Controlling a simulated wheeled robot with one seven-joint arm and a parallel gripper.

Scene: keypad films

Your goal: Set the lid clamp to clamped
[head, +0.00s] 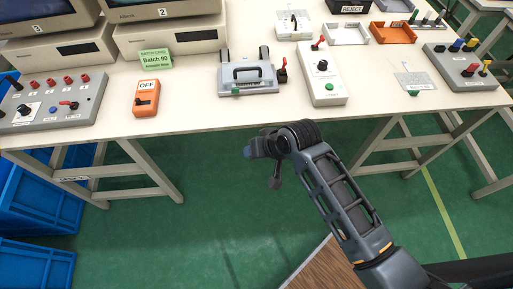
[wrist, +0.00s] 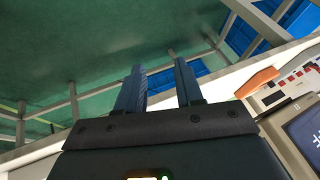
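A grey lidded fixture (head: 236,86) with a black handle on its lid stands on the white table near the front edge, in the middle of the head view. The lid looks down. A small lever with a red tip (head: 282,74) stands upright at its right side and looks like the lid clamp. My gripper (head: 250,151) is in front of the table edge, below the fixture in the picture and apart from it. In the wrist view my gripper's two fingers (wrist: 159,88) are spread with nothing between them. The fixture is not in the wrist view.
An orange box marked OFF (head: 146,98) and a green Batch 90 card (head: 156,59) are to the left. A white control box (head: 323,75) with a knob and red lever stands close on the right. A grey switch panel (head: 55,100) is far left. Blue crates (head: 35,200) are below left.

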